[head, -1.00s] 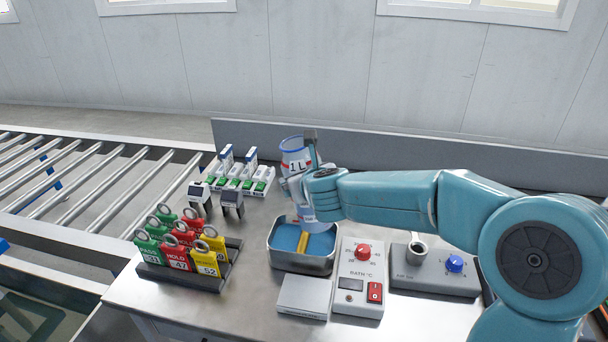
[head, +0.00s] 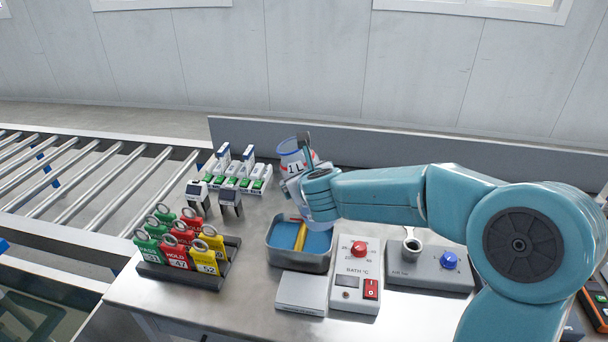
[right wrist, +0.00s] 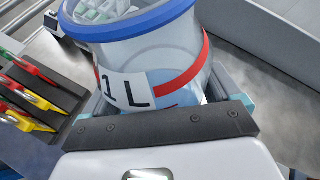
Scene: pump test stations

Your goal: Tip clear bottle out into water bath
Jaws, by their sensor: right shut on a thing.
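The clear bottle (head: 292,158), marked 1 L, has a blue rim and a red band. It leans slightly, its top toward the left, over the back of the water bath (head: 284,262), a metal tray with blue water and a yellow strip (head: 300,238). My right gripper (head: 308,182) is shut on the bottle's middle and hides part of it. In the right wrist view the open-mouthed bottle (right wrist: 130,60) sits between the jaws (right wrist: 165,102), with bluish liquid low inside. I cannot tell whether its base touches the bath. My left gripper is not in view.
A bath control box (head: 345,300) and a grey unit with a blue knob (head: 450,261) stand to the right. A tag rack (head: 165,270) stands left, small boxes (head: 245,172) behind. A flat grey box (head: 300,292) lies in front. Rollers (head: 70,180) run at the left.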

